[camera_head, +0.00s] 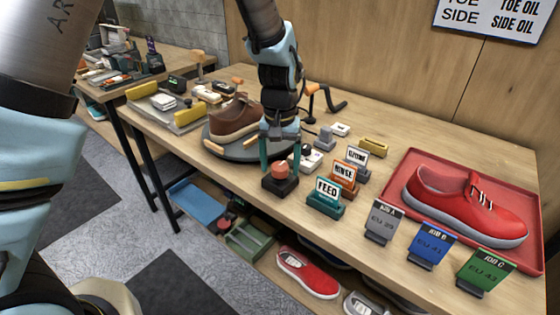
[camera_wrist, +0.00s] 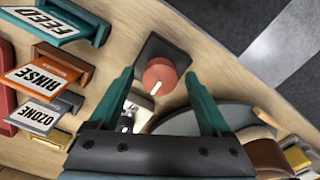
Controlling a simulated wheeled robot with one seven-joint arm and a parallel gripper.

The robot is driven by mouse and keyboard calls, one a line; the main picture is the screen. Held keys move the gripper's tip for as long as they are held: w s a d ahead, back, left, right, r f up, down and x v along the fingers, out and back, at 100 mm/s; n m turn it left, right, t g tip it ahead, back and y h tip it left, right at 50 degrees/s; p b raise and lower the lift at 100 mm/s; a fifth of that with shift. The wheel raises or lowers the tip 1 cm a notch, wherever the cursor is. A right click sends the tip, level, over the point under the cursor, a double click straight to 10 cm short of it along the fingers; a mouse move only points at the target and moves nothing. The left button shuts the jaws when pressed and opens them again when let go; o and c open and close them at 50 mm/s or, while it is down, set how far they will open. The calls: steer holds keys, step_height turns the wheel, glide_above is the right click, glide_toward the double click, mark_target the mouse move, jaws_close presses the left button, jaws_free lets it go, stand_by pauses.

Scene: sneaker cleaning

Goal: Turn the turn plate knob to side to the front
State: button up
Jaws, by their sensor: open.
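The turn plate knob (camera_head: 281,171) is a round red-orange knob on a dark square base near the table's front edge. In the wrist view the knob (camera_wrist: 159,76) shows a white pointer mark directed toward the bottom of the picture. My gripper (camera_head: 280,152) is above and just behind the knob, pointing down. In the wrist view the teal fingers of my gripper (camera_wrist: 162,88) are apart, one on each side of the knob, and nothing is held. I cannot tell whether they touch it. A brown shoe (camera_head: 235,118) stands on the round grey turn plate (camera_head: 222,150).
FEED (camera_head: 326,197), RINSE (camera_head: 345,178) and OZONE (camera_head: 356,160) signs stand right of the knob. A red tray (camera_head: 415,165) holds a red sneaker (camera_head: 463,205). Job cards (camera_head: 383,222) line the front edge. A small white device (camera_head: 309,158) sits close behind the knob.

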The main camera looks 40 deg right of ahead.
jaws_close()
stand_by(0.7)
